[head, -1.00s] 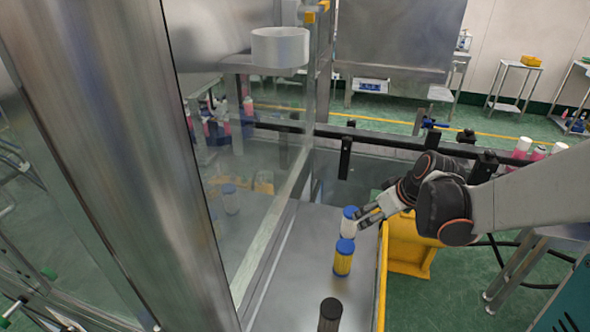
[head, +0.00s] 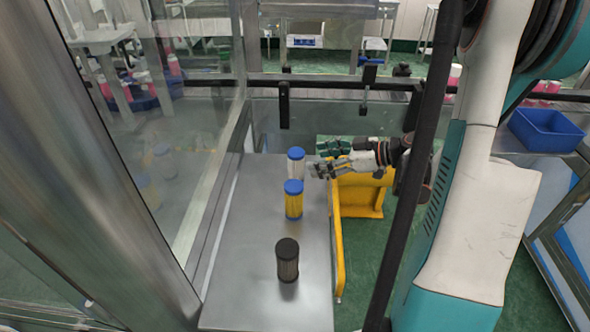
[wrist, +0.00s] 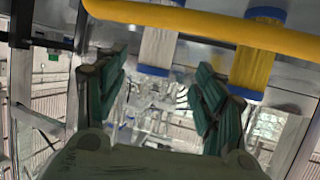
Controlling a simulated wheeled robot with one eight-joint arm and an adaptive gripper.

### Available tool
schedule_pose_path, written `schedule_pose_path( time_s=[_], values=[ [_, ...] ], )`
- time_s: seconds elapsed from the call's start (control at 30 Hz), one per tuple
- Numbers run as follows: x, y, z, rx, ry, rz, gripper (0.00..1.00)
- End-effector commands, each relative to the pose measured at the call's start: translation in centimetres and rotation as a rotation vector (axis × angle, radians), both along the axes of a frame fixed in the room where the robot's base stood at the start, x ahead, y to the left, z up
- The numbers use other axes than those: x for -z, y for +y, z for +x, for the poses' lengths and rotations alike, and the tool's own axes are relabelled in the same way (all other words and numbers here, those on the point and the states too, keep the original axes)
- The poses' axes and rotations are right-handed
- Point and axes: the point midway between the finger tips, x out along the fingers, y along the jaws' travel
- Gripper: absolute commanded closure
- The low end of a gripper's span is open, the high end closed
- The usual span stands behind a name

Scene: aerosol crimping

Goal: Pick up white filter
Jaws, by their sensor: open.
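The white filter (head: 296,168), a pale cylinder with blue ends, stands upright on the metal table, behind the yellow filter (head: 293,205). My gripper (head: 316,168) is open, just right of the white filter in the head view; whether they touch cannot be told there. In the wrist view the white filter (wrist: 158,46) shows ahead between the green fingers of my gripper (wrist: 160,78), with nothing gripped. The yellow filter (wrist: 252,68) stands to its right there, beyond the right finger. A yellow rail crosses in front of both filters in that view.
A dark filter (head: 287,262) stands nearer on the metal table (head: 250,290). The yellow rail (head: 339,245) runs along the table's right edge. A glass panel (head: 180,130) stands on the left. A blue bin (head: 546,130) is at the right.

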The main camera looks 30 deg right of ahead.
Motion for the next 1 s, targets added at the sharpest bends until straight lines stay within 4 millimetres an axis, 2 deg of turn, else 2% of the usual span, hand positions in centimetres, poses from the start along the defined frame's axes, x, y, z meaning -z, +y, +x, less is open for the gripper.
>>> schedule_pose_path(
  time_s=[0.1,0.37,0.7,1.0],
  values=[
    [1.0,1.2,1.5,-0.002,0.001,-0.001,0.36],
    [1.6,2.2,2.9,-0.001,0.002,0.000,0.36],
    [3.1,4.4,6.4,-0.001,0.002,-0.001,0.36],
    [3.1,4.7,6.8,0.001,0.002,-0.001,0.36]
  ],
)
